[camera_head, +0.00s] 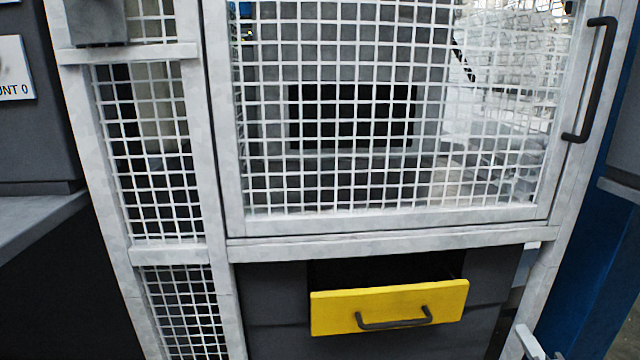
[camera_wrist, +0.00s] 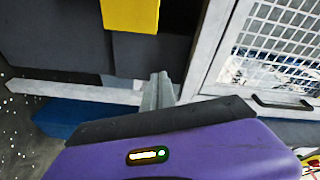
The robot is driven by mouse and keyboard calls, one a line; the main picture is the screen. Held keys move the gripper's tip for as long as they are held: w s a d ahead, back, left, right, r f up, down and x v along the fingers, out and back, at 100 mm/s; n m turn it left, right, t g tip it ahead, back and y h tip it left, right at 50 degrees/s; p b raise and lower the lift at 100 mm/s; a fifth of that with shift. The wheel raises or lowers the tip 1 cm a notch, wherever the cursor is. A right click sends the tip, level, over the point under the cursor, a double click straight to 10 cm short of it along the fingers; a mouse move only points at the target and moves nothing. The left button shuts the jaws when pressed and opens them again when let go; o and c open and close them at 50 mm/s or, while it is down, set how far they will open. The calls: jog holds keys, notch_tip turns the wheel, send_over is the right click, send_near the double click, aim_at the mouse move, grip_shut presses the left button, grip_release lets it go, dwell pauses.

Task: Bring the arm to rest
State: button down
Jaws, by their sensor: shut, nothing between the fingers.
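My gripper (camera_wrist: 158,90) shows in the wrist view as light grey fingers beyond the purple wrist housing. The fingers are together, with nothing between them. In the head view, pale grey finger-like parts show at the bottom right edge, right of the yellow drawer (camera_head: 390,307). The drawer front has a dark handle and stands out from the dark press base, with a dark opening behind its top edge. Part of the yellow front also shows at the top of the wrist view (camera_wrist: 130,14). The gripper appears apart from the drawer.
A closed mesh door (camera_head: 390,219) with a dark vertical handle (camera_head: 592,80) fronts the press. A mesh side panel (camera_head: 146,150) stands left of it. A grey ledge (camera_head: 40,222) is at the far left and a blue panel (camera_head: 598,240) at the right.

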jog(key=s+a+n+g+y, duration=0.1)
jog(key=s+a+n, duration=0.65)
jog(key=s, duration=0.65)
jog(key=s+a+n+g+y, duration=0.15)
jog(key=s+a+n, duration=0.25)
jog(key=s+a, duration=0.85)
jog(key=s+a+n+y, duration=0.1)
jog(key=s+a+n, duration=0.5)
jog(key=s, duration=0.9)
notch_tip(320, 180, up, 26)
jog(key=m+p, duration=0.1)
jog(key=p, duration=2.4)
jog(key=shift+w+a+f+p, duration=0.15)
jog(key=shift+a+f+p, duration=0.05)
jog(key=shift+a+p, duration=0.25)
